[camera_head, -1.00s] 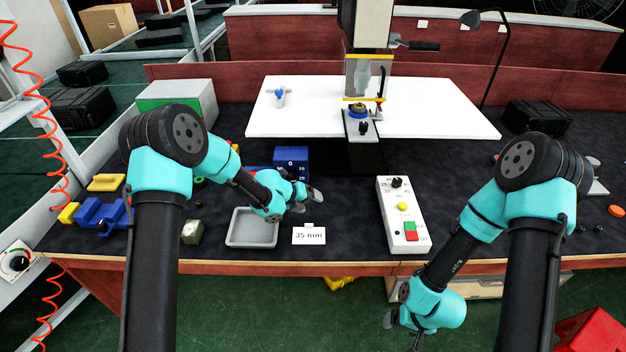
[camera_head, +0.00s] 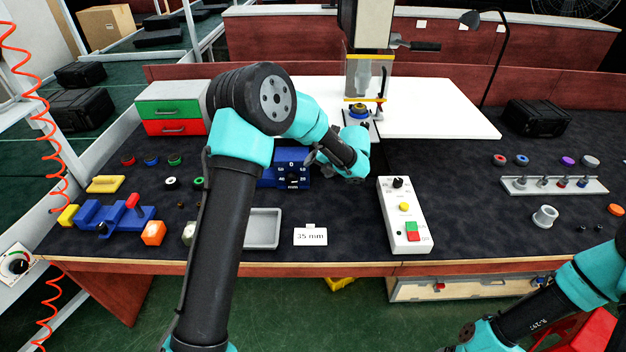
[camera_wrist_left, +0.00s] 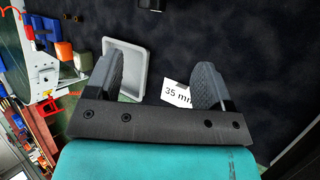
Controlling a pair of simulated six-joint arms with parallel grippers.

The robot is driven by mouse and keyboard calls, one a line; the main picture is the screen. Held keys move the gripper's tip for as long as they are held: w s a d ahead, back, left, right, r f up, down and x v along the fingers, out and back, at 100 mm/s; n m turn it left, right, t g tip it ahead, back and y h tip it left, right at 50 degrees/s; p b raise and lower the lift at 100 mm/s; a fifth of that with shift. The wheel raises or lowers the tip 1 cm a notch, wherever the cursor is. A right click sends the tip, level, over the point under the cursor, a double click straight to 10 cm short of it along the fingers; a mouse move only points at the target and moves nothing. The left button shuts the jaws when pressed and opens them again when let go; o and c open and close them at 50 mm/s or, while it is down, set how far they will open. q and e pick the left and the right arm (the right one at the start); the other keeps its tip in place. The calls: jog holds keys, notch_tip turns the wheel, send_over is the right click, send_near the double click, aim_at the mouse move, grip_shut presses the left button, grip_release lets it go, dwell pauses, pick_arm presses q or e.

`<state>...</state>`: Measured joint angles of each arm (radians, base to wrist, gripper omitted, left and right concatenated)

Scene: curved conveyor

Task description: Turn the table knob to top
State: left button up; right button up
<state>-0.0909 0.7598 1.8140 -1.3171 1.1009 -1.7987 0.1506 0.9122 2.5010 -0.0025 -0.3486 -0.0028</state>
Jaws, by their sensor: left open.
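A blue box (camera_head: 266,178) with a black knob (camera_head: 293,180) and a white number scale on its front stands behind the grey tray. The dial's exact setting is too small to read. My left gripper (camera_head: 318,160) is beside the right side of this box, partly hidden by its own wrist. In the left wrist view its two fingers (camera_wrist_left: 155,80) are wide apart with nothing between them. A white control panel (camera_head: 411,240) with another black knob (camera_head: 398,183) lies to the right. My right gripper is out of view below the bottom edge; only its arm shows.
A grey tray (camera_head: 277,230) and a 35 mm card (camera_head: 310,237) lie at the table's front. A press (camera_head: 368,70) stands behind my left wrist. A blue vise (camera_head: 92,214) and an orange block (camera_head: 153,233) are at left.

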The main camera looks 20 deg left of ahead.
aim_at(295, 178)
pick_arm(q)
jog(key=shift+r+y, duration=0.3)
jog(key=shift+r, duration=0.25)
jog(key=shift+f, duration=0.1)
jog(key=x, duration=1.7)
jog(key=shift+s+a+f, duration=0.1)
jog(key=shift+a, duration=0.05)
jog(key=c, duration=0.9)
